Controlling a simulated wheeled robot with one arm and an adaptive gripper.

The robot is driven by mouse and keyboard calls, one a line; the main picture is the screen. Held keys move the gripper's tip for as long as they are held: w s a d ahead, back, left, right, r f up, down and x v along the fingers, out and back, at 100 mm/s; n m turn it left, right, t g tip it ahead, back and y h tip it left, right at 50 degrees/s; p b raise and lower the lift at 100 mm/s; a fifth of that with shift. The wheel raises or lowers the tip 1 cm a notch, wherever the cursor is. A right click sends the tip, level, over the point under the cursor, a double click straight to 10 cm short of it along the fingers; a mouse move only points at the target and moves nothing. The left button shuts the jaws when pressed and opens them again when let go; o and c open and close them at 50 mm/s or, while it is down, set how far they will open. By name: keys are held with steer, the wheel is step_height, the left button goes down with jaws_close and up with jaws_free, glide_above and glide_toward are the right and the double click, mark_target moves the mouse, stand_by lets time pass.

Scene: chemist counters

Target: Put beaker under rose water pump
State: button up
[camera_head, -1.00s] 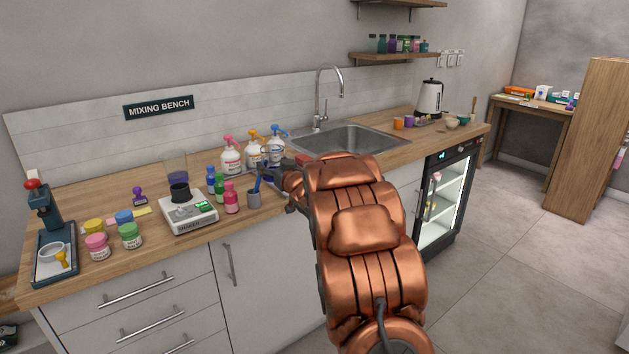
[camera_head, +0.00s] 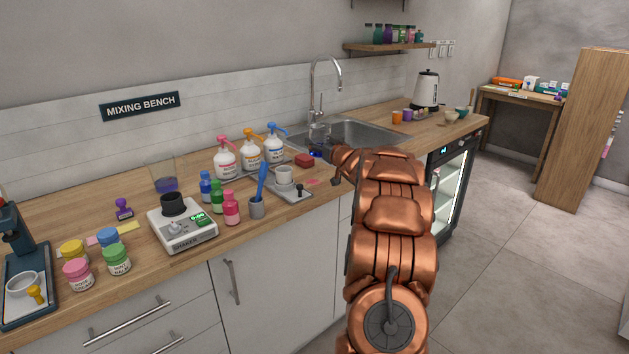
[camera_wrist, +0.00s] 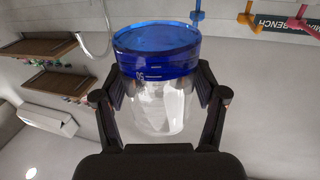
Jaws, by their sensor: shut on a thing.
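My gripper (camera_head: 330,153) is shut on a clear beaker (camera_head: 317,153) with blue liquid in it, to the right of the pump bottles at the sink's near left corner. In the wrist view the beaker (camera_wrist: 157,60) sits between both fingers (camera_wrist: 160,95); this view is upside down. Three white pump bottles stand in a row on the bench: one with a pink pump (camera_head: 226,160), one with an orange pump (camera_head: 251,152) and one with a blue pump (camera_head: 275,146). Their labels are too small to read, so I cannot confirm which is rose water. The beaker is apart from them.
Small bottles, a shaker (camera_head: 182,228) and another beaker (camera_head: 165,184) stand left. The sink (camera_head: 358,131) is behind my arm.

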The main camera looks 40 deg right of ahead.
steer(key=shift+s+d+f, duration=0.1)
steer(key=shift+d, duration=0.05)
steer(key=shift+f, duration=4.65)
steer(key=shift+f, duration=0.2)
steer(key=o, duration=1.3)
steer(key=shift+c, duration=0.2)
steer(key=shift+f, duration=0.15)
